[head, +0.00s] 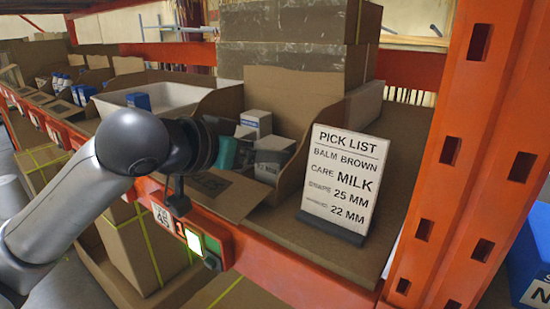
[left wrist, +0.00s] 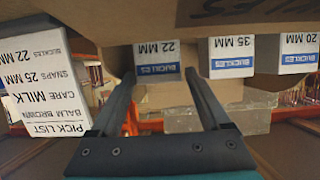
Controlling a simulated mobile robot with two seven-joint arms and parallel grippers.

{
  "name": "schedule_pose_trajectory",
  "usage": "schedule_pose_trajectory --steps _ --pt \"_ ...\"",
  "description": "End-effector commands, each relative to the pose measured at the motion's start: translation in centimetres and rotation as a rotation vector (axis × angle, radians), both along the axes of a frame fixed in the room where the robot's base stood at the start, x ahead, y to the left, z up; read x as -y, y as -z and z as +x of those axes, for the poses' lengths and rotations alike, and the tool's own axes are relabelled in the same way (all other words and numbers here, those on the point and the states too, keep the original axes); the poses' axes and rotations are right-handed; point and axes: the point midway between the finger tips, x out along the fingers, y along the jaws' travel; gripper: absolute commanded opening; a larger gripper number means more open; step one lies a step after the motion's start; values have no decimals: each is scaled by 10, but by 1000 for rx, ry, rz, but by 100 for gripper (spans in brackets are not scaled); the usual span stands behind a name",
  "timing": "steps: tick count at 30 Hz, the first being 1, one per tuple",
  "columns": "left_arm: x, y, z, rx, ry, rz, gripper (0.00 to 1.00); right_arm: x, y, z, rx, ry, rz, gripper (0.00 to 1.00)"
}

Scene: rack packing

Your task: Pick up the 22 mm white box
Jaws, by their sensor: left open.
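In the left wrist view, which is upside down, a white box with a blue band marked BUCKLES 22 MM (left wrist: 157,58) is ahead of my left gripper (left wrist: 160,78). The gripper is open, with one finger on each side of the box's lower picture edge. I cannot tell whether the fingers touch it. In the head view my left gripper (head: 246,156) reaches into a cardboard bin, beside small white boxes (head: 257,122). The head view does not show which of them is the 22 mm one. My right gripper is not in view.
White boxes marked 35 MM (left wrist: 232,57) and 20 MM (left wrist: 299,52) stand to the picture right in the left wrist view. A pick list sign (head: 341,178) stands on the shelf right of the bin. An orange upright (head: 462,170) bounds the right side. Other bins line the left.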

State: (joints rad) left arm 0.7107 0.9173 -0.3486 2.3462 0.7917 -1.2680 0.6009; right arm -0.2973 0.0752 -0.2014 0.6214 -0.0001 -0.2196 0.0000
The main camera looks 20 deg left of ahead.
Motion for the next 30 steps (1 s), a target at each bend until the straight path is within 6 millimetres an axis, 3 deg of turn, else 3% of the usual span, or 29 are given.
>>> schedule_pose_trajectory --steps 9,19,30 --pt "15 15 36 0 1 -1 80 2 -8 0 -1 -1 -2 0" --pt "16 18 40 -1 1 0 79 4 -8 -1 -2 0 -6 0" --pt "16 18 40 -1 0 0 37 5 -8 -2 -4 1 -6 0"
